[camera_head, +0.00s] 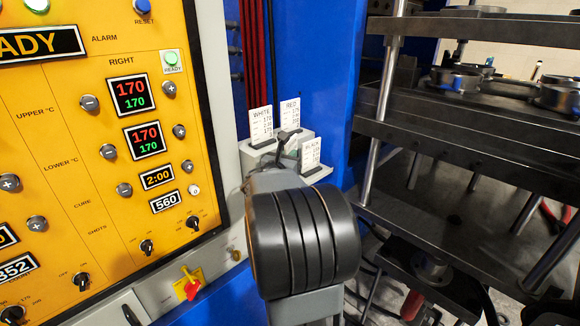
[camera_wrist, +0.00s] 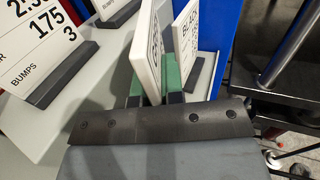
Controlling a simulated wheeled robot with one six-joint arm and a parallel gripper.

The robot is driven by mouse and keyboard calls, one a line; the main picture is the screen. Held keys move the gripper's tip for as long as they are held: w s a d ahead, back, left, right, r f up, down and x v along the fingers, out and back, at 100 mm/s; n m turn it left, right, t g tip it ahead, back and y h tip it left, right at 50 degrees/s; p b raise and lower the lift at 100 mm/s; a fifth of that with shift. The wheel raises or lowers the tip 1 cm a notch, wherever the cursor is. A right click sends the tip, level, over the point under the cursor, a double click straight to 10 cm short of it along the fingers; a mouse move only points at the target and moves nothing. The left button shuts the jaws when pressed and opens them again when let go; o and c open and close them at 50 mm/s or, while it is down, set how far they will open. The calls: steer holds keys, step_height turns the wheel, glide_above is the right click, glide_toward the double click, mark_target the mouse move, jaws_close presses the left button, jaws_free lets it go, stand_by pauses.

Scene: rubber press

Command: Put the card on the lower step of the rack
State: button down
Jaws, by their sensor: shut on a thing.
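My gripper (camera_wrist: 155,88) has green-padded fingers and is shut on a white card (camera_wrist: 147,52), which stands nearly edge-on between them in the wrist view. Beside it on the right is a card lettered BLACK (camera_wrist: 186,36), close to the right finger. In the head view the BLACK card (camera_head: 310,152) is at the right front of the pale grey rack (camera_head: 318,174). My wrist covers much of the rack's front, and the held card is hard to make out there. A WHITE card (camera_head: 261,122) and a RED card (camera_head: 290,114) stand higher on the rack.
A yellow control panel (camera_head: 70,150) with displays and knobs is on the left. A blue column (camera_head: 330,60) rises behind the rack. The press, with dark plates (camera_head: 470,150) and metal rods, is on the right. In the wrist view, other cards stand in dark bases (camera_wrist: 62,76) nearby.

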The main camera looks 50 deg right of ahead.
steer(key=shift+f, duration=1.5)
steer(key=shift+f+b, duration=0.25)
steer(key=shift+b, duration=0.25)
steer(key=c, duration=1.2)
jaws_free()
steer(key=shift+r, duration=0.1)
steer(key=shift+c, duration=0.2)
